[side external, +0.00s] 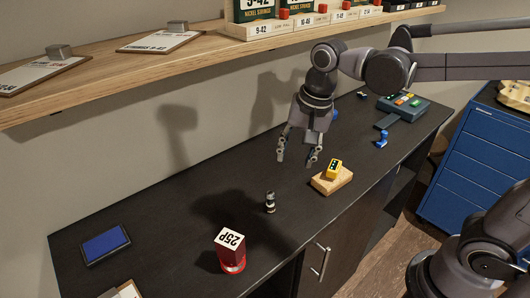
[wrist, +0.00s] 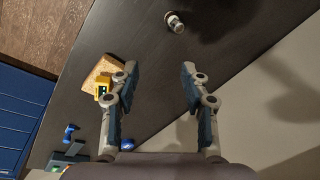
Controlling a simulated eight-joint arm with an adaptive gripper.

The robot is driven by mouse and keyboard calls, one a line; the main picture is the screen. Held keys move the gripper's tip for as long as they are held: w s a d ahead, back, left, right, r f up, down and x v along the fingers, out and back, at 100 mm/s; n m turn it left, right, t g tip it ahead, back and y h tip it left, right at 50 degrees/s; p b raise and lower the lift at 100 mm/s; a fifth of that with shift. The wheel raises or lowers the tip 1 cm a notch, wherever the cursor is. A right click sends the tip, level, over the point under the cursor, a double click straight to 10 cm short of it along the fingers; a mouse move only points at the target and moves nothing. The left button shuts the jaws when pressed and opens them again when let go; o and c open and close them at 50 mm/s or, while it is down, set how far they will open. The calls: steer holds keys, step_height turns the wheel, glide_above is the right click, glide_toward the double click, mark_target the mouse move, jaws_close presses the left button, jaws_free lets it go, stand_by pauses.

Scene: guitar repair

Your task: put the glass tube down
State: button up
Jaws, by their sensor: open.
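A small upright cylinder with dark and pale bands (side external: 270,202) stands on the dark bench top; it seems to be the glass tube, but it is too small to be sure. It also shows at the top of the wrist view (wrist: 174,22). My gripper (side external: 296,160) is above the bench, behind and to the right of the cylinder, apart from it. Its two fingers (wrist: 159,70) are spread wide with nothing between them.
A yellow block (side external: 334,168) sits on a wooden block (side external: 331,182) right of my gripper. A red container marked 25P (side external: 231,252) and a blue pad (side external: 105,244) are at the front left. A wooden shelf (side external: 120,70) overhangs the back. The bench around the cylinder is clear.

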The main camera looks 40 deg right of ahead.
steer(key=s+d+f+n+t, duration=0.3)
steer(key=s+d+n, duration=0.3)
steer(key=n, duration=0.4)
steer(key=shift+s+d+f+t, duration=0.15)
steer(key=shift+s+d+t, duration=0.3)
steer(key=shift+t, duration=0.45)
steer(key=shift+a, duration=0.1)
